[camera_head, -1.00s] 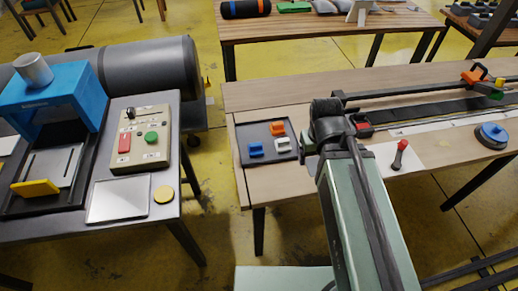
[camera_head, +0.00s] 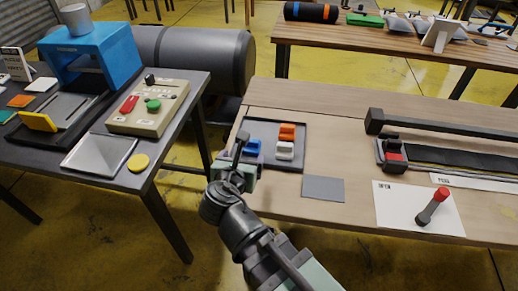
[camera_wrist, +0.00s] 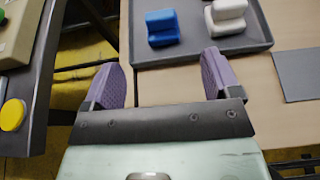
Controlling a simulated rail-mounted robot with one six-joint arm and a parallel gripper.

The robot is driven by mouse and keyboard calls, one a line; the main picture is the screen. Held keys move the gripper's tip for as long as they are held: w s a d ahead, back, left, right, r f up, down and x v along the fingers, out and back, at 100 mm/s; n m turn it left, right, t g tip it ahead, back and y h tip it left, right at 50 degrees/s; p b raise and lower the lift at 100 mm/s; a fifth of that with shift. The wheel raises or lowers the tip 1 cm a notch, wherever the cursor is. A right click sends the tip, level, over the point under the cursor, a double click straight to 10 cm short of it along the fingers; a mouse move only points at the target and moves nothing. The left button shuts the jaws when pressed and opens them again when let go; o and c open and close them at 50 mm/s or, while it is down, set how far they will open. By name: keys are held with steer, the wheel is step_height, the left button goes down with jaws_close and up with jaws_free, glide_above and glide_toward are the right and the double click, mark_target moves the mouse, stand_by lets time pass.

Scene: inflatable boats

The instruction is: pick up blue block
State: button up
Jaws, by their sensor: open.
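The blue block (camera_head: 253,147) sits in a dark grey tray (camera_head: 270,128) at the left end of the wooden table. In the wrist view the blue block (camera_wrist: 162,28) lies beyond my fingertips, between their lines, with a clear space in between. My gripper (camera_head: 240,150) is near the tray's left edge in the head view, partly overlapping the view of the block.
A white block (camera_head: 285,151) and an orange block (camera_head: 287,132) share the tray. A dark workbench (camera_head: 150,190) with a control box (camera_head: 148,108) stands left, across a gap.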

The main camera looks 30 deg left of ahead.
mark_target(251, 144)
steer(key=b+x, duration=0.3)
steer(key=x, duration=0.6)
steer(key=shift+w+f, duration=0.1)
steer(key=shift+w, duration=0.1)
steer(key=c, duration=1)
steer(key=shift+r, duration=0.25)
step_height(251, 144, up, 20)
steer(key=p, duration=2)
steer(key=shift+f, duration=0.1)
